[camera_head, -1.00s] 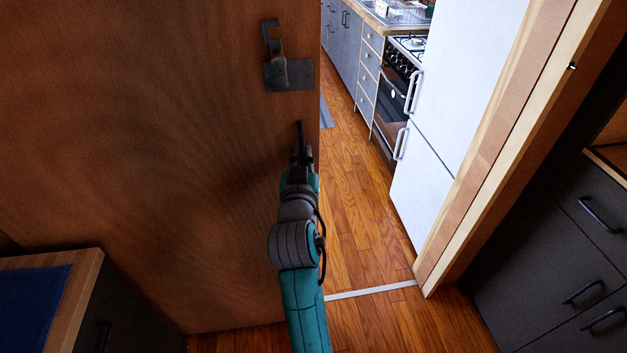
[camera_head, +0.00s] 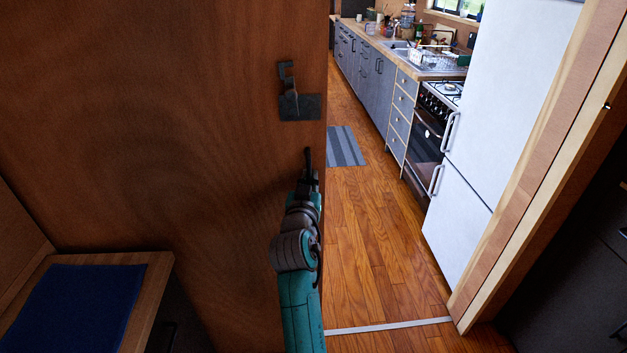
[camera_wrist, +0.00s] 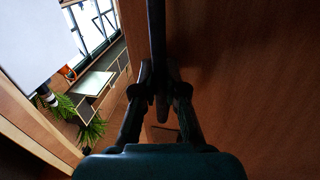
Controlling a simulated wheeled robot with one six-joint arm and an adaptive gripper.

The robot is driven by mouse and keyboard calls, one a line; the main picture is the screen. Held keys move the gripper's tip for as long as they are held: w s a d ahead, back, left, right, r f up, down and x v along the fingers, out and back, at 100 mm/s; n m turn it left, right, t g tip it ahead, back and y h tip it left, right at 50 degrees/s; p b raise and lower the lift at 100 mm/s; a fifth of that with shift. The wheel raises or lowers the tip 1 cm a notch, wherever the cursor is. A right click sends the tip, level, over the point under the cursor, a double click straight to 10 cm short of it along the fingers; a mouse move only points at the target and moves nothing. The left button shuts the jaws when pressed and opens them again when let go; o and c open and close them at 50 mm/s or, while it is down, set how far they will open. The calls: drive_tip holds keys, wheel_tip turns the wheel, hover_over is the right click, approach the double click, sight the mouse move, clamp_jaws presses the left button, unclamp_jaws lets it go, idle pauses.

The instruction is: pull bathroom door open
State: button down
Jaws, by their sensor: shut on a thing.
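The brown wooden bathroom door (camera_head: 170,130) fills the left half of the head view and stands open, with a gap to its right. A dark metal latch (camera_head: 298,100) is fixed near its free edge. Below the latch, a dark handle (camera_head: 308,157) sticks up at my gripper (camera_head: 308,178). In the wrist view, the fingers of my gripper (camera_wrist: 160,92) are closed around the dark upright handle bar (camera_wrist: 156,35), close to the door face (camera_wrist: 250,80). The fingertips' exact contact is too dark to see well.
The door frame (camera_head: 520,170) stands at the right of the opening, with a white threshold strip (camera_head: 390,326) on the floor. Beyond are a white fridge (camera_head: 490,140), a stove (camera_head: 430,130) and clear wooden floor (camera_head: 370,230). A counter with a blue mat (camera_head: 75,310) is at lower left.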

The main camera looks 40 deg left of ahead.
drive_tip(key=shift+f, duration=0.1)
drive_tip(key=c, duration=1.2)
unclamp_jaws()
drive_tip(key=shift+d, duration=0.1)
drive_tip(key=shift+s, duration=0.1)
drive_tip(key=v, duration=1.1)
drive_tip(key=shift+s+d, duration=0.25)
drive_tip(key=shift+d, duration=0.1)
drive_tip(key=shift+w, duration=0.1)
